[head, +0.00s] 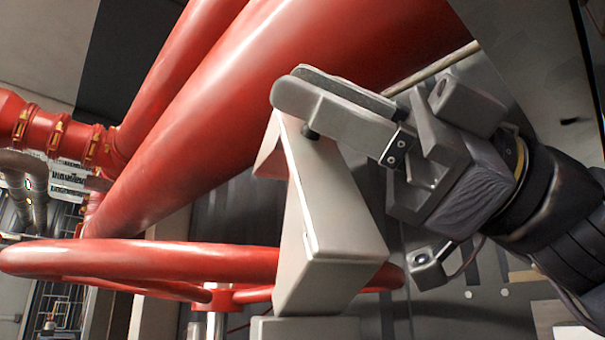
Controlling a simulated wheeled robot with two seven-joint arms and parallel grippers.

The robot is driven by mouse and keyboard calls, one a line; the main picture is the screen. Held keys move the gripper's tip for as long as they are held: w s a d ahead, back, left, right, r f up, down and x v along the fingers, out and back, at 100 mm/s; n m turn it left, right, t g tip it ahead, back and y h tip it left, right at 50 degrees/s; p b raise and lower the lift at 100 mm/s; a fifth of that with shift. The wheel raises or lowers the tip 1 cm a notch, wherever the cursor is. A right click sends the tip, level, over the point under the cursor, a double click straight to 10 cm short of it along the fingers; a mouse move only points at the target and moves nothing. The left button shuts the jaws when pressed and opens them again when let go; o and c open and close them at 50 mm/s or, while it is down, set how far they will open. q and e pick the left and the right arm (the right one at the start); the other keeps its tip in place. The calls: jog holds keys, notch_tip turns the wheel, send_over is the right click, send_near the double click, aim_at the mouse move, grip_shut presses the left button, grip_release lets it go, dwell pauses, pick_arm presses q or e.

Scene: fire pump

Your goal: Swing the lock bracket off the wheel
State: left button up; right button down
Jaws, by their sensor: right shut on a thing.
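The lock bracket (325,225) is a pale grey, bent metal plate, tilted, in the middle of the head view. Its lower part passes in front of the red wheel's rim. The red wheel (130,262) lies nearly level at the lower left, with its hub (215,297) on a grey stem. My right gripper (295,105) comes in from the right and is shut on the upper end of the bracket. Its fingers hide part of that end. Whether the bracket touches the rim cannot be told. My left gripper is not in view.
Thick red pipes (225,110) run diagonally close behind my right gripper. A flanged red pipe (60,135) stands at the far left. A grey block (305,329) sits under the bracket. Grey panels and floor lie behind at the right.

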jog(key=s+d+f+n+g+h+b, duration=0.1)
jog(key=s+f+n+g+b, duration=0.4)
jog(key=n, duration=0.8)
jog(key=shift+s+d+f+n+g+h+b, duration=0.25)
jog(key=shift+s+d+g+b, duration=0.35)
jog(key=shift+s+g+b, duration=0.7)
jog(key=shift+w+g, duration=0.3)
jog(key=shift+r, duration=0.1)
jog(key=c, duration=1.2)
grip_release()
jog(key=b+v, duration=0.2)
jog(key=v, duration=0.6)
